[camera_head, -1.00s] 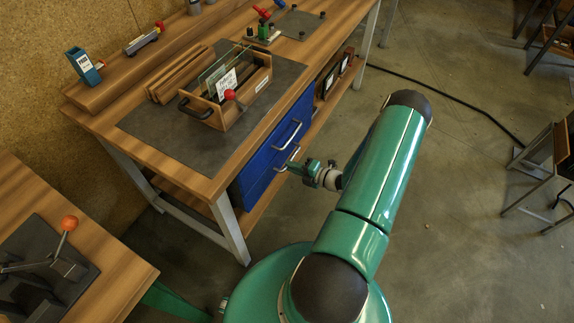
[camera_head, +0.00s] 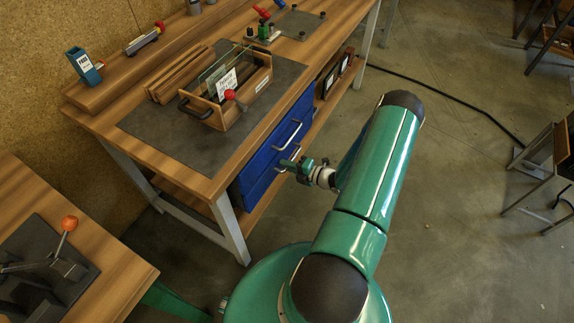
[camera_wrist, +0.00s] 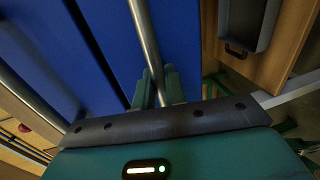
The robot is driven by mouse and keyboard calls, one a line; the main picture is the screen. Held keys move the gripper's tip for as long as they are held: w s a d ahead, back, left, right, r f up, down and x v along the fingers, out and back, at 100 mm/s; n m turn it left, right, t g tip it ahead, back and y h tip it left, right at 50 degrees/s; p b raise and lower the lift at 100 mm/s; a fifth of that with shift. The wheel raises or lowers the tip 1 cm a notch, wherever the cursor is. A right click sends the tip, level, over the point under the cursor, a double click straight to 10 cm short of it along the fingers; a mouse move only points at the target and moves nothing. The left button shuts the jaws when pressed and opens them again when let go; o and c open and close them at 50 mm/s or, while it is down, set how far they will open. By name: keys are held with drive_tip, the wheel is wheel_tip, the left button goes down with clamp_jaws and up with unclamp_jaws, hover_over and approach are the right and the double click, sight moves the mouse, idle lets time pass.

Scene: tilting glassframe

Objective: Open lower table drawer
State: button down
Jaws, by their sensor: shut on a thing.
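The blue drawer unit (camera_head: 262,172) hangs under the right side of the wooden workbench (camera_head: 215,190). Its upper drawer has a metal bar handle (camera_head: 289,135), and a lower handle sits below it. My gripper (camera_head: 292,164) is at the lower handle. In the wrist view my green fingers (camera_wrist: 157,88) are shut on a metal bar, the lower drawer handle (camera_wrist: 144,35), with one finger on each side. The other handle (camera_wrist: 28,88) runs along the left of that view. The blue drawer fronts look closed, though the lower one is partly hidden by my gripper.
A wooden crate with glass panes (camera_head: 240,100) stands on the dark mat (camera_head: 150,132) above. A bench leg (camera_head: 231,230) is left of the drawers. A second table (camera_head: 110,265) is at the lower left. The floor right of my arm is mostly clear, with a cable behind.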

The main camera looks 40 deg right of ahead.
drive_tip(key=f+v, duration=0.2)
drive_tip(key=v, duration=1)
drive_tip(key=s+f+v, duration=0.1)
drive_tip(key=f+v, duration=0.2)
drive_tip(key=v, duration=0.9)
drive_tip(key=shift+s+d, duration=0.2)
drive_tip(key=shift+s, duration=0.25)
drive_tip(key=c, duration=1.8)
unclamp_jaws()
drive_tip(key=shift+s, duration=0.1)
drive_tip(key=v, duration=1.3)
drive_tip(key=shift+s+d, duration=0.1)
drive_tip(key=shift+s, duration=0.25)
